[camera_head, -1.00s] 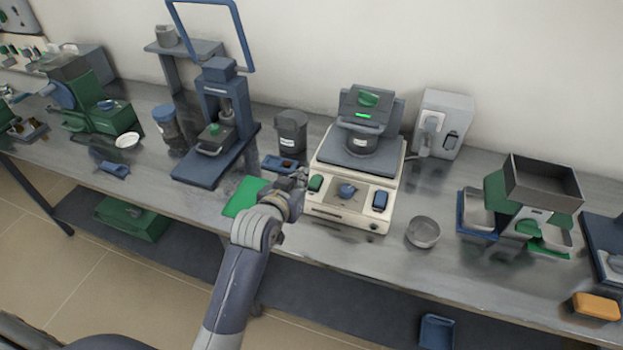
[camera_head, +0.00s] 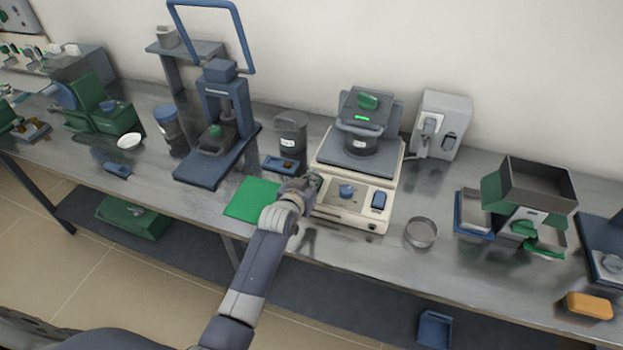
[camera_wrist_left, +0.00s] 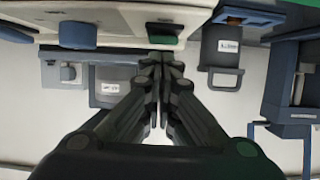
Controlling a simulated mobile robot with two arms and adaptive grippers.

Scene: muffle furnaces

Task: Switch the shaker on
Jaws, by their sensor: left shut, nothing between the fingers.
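The shaker is a cream box (camera_head: 345,219) with a dark top plate, carrying a dark clamped vessel (camera_head: 360,143). A green switch at the panel's left is mostly covered by my gripper in the head view; the green switch shows in the left wrist view (camera_wrist_left: 164,29). My left gripper (camera_head: 313,184) is shut and empty, with its fingertips (camera_wrist_left: 163,60) close to the green switch. I cannot tell whether they touch it. My right gripper is not in view.
A green mat (camera_head: 249,203) lies left of the shaker. A metal ring (camera_head: 421,233) stands to its right. A grey socket box (camera_head: 441,125) stands behind it, and a dark jar (camera_head: 291,131) is at its back left. A blue-based press (camera_head: 213,158) stands farther left.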

